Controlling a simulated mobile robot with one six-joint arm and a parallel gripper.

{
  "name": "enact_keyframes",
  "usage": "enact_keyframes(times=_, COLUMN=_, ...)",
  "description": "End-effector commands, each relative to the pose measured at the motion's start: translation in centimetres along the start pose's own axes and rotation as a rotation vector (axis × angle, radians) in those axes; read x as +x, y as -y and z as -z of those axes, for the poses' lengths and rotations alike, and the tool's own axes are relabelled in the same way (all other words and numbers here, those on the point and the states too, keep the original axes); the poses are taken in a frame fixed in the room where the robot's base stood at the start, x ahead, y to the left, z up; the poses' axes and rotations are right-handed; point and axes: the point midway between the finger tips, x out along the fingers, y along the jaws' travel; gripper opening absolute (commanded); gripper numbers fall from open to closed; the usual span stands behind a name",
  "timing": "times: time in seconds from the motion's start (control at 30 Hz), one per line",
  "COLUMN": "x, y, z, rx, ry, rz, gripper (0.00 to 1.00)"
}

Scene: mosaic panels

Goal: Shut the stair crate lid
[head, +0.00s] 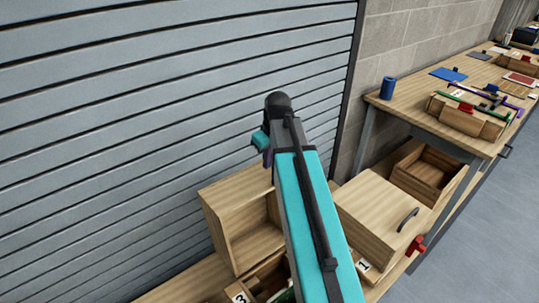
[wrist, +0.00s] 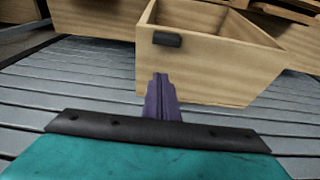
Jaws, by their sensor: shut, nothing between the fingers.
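A wooden crate (head: 268,287) marked 3 sits low in the head view, partly behind my teal arm. A hollow wooden box shape (head: 228,212) stands up behind it, open side toward the right; it looks like a raised lid, but I cannot tell for sure. To the right, a wooden crate with a flat top (head: 375,212) has a grey handle and a label 1. Which is the stair crate is not clear. My gripper (wrist: 160,78) shows purple shut fingers in the wrist view, in front of a wooden box (wrist: 212,62) with a small dark block.
An open wooden box (head: 427,172) lies right of the handled crate, below a workbench (head: 440,120). The bench holds a blue can (head: 388,88), a wooden tray (head: 468,118) and several small items. A grey slatted shutter (head: 150,110) stands behind. A red part (head: 416,245) juts from the front.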

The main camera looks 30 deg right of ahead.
Motion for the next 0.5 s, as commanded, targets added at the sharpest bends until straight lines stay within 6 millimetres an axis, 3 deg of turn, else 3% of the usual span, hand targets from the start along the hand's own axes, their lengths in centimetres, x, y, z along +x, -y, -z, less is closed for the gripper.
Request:
enact_keyframes(times=0.23, x=2.1, y=0.0, z=0.0, rx=0.000, ry=0.002, rz=0.001, gripper=0.00)
enact_keyframes(times=0.5, x=1.1, y=0.1, z=-2.4, rx=0.002, ry=0.000, rz=0.000, gripper=0.00)
